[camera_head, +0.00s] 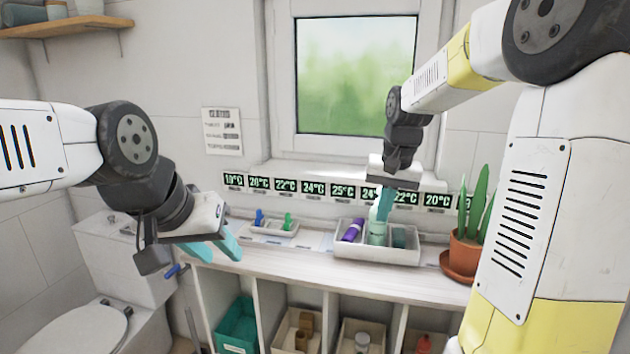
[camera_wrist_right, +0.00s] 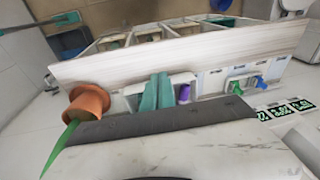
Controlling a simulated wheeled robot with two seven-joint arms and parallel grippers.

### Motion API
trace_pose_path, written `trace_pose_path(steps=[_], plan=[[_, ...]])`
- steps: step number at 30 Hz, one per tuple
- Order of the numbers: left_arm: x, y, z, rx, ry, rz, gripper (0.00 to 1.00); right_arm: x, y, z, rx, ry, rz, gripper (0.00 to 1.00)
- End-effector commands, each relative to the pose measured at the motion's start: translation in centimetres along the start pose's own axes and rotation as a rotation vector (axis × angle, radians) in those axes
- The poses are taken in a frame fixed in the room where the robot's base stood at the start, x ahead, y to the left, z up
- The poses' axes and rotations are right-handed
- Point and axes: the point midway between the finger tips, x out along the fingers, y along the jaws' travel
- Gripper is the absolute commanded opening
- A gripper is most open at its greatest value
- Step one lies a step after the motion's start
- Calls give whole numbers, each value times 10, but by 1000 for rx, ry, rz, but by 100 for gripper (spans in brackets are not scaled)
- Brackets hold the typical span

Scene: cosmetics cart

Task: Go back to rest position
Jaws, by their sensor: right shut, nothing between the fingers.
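My right gripper (camera_head: 384,210) is over the white tray (camera_head: 345,252) on the cart top, its teal fingers pointing down. In the right wrist view its fingers (camera_wrist_right: 156,92) are together and empty, in front of the tray. A pale green bottle (camera_head: 377,232) stands in the tray just below and partly behind these fingers; I cannot tell if they touch. A purple tube (camera_head: 353,230) lies tilted to its left and also shows in the wrist view (camera_wrist_right: 184,93). My left gripper (camera_head: 217,248) is open and empty, in the air at the cart's left end.
A potted cactus (camera_head: 464,252) stands right of the tray. A small tray (camera_head: 272,231) holds blue and green items. Bins, including a green one (camera_head: 238,325), fill the shelves below. The toilet (camera_head: 105,330) is at left. A window and temperature labels line the wall.

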Motion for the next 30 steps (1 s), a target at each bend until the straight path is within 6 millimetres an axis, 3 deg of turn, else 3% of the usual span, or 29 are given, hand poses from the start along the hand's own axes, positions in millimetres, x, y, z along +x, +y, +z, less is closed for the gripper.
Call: trace_pose_path(steps=[1,6,10,15,21,30], plan=[[0,0,0,0,0,0,36,-17,0,18,-21,34,-21,0],[0,0,0,0,0,0,36,-54,0,76,-100,137,-77,0],[0,0,0,0,0,0,36,-70,1,122,-161,218,-110,0],[0,0,0,0,0,0,36,-75,4,169,-225,305,-135,0],[0,0,0,0,0,0,36,-72,5,194,-261,355,-144,0],[0,0,0,0,0,0,36,-72,5,196,-264,357,-145,0]])
